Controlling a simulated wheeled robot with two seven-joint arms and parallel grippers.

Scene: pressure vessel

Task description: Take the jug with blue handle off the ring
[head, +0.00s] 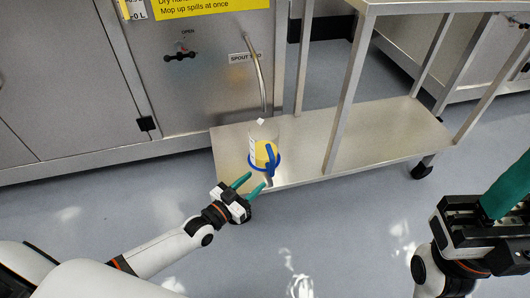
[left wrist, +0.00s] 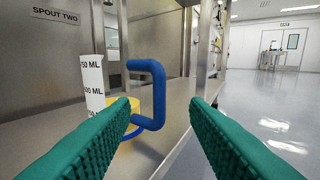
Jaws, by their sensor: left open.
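The clear jug (head: 263,135) with yellow in its lower part stands at the front edge of a low steel shelf, under a hose-like spout. Its blue handle (head: 271,154) faces my left gripper. A blue ring (head: 253,167) shows around the jug's lower part. My left gripper (head: 253,184) is open and empty, just in front of the handle. In the left wrist view, the handle (left wrist: 158,92) appears between the green fingers, seemingly just beyond their tips; the left finger hides part of the jug. My right gripper (head: 480,222) is at the right, apart from the jug; its jaw opening is unclear.
The steel shelf (head: 390,132) is bare to the right of the jug, with an upright post (head: 346,95) nearby. A steel cabinet with a spout hose (head: 257,75) and a "SPOUT TWO" label (left wrist: 55,15) stands behind. The floor (head: 330,225) in front is clear.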

